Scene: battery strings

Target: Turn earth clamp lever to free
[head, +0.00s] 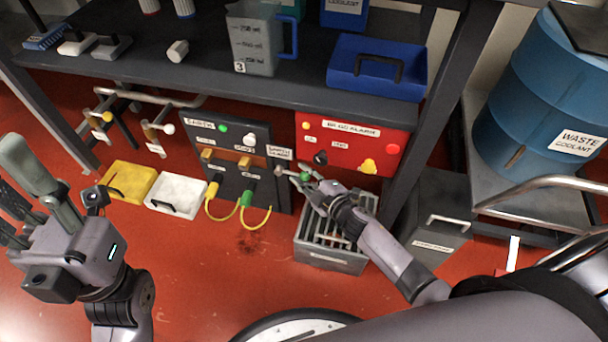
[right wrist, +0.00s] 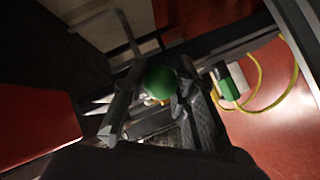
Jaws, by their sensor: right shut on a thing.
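The dark grey earth panel (head: 233,152) stands below the bench shelf, with a green lamp, brass-coloured bars and a white knob on its face. The clamp lever, a metal bar at the panel's right edge, ends in a green ball knob (head: 304,177). My right gripper (head: 310,185) is shut on this knob. In the right wrist view the green knob (right wrist: 160,82) sits between the fingers; the lever's pivot is unclear. My left gripper (head: 18,195) is at the far left, empty, with its fingers spread apart.
Green and yellow cables (head: 240,203) hang from the panel. A red alarm panel (head: 352,145) is just right of the lever. A grey slotted crate (head: 330,262) sits under my right gripper. Yellow (head: 128,181) and white (head: 177,194) trays lie on the floor to the left.

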